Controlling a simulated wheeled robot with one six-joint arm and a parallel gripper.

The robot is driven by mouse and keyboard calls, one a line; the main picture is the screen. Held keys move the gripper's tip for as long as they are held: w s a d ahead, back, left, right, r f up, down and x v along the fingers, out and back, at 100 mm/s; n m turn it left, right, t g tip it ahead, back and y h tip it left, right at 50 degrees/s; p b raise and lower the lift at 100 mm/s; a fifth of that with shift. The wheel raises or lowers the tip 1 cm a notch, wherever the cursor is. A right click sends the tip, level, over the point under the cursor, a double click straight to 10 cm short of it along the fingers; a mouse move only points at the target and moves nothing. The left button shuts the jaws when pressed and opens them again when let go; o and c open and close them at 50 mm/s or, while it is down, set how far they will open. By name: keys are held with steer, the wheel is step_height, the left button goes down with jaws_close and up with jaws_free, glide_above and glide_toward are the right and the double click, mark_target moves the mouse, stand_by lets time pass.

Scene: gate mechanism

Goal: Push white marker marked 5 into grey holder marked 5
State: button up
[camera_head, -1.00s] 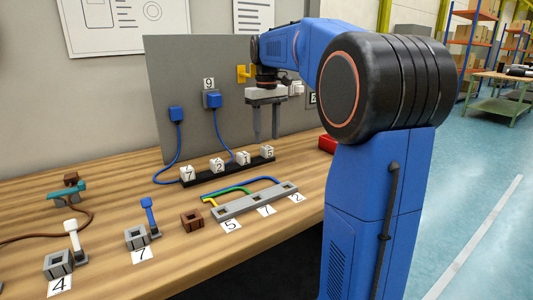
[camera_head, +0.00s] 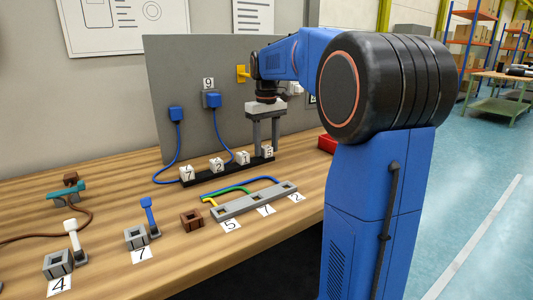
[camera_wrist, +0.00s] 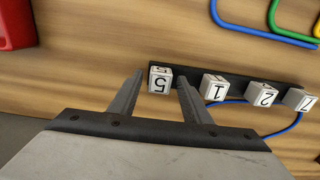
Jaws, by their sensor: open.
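The white marker marked 5 (camera_head: 267,151) is the rightmost white cube on a black strip in the head view. It also shows in the wrist view (camera_wrist: 160,80), between the two fingertips with a gap on each side. My gripper (camera_head: 264,145) points down over this marker, open, its fingers reaching to about the cube's height. It shows in the wrist view (camera_wrist: 160,82) too. The grey holder (camera_head: 255,201) is a long grey block with several square openings. The label 5 (camera_head: 231,225) lies in front of its left end.
Markers 1 (camera_head: 243,157), 2 (camera_head: 217,164) and 7 (camera_head: 187,173) stand on the black strip (camera_head: 203,178). A red object (camera_head: 327,143) lies right of my gripper. A grey panel (camera_head: 190,75) with blue plugs stands behind. Colored cables (camera_head: 236,188) run behind the holder.

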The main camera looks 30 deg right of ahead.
mark_target(266, 147)
steer(key=shift+c, duration=0.4)
steer(key=c, duration=1)
steer(key=shift+r, duration=0.35)
steer(key=shift+r, duration=2.5)
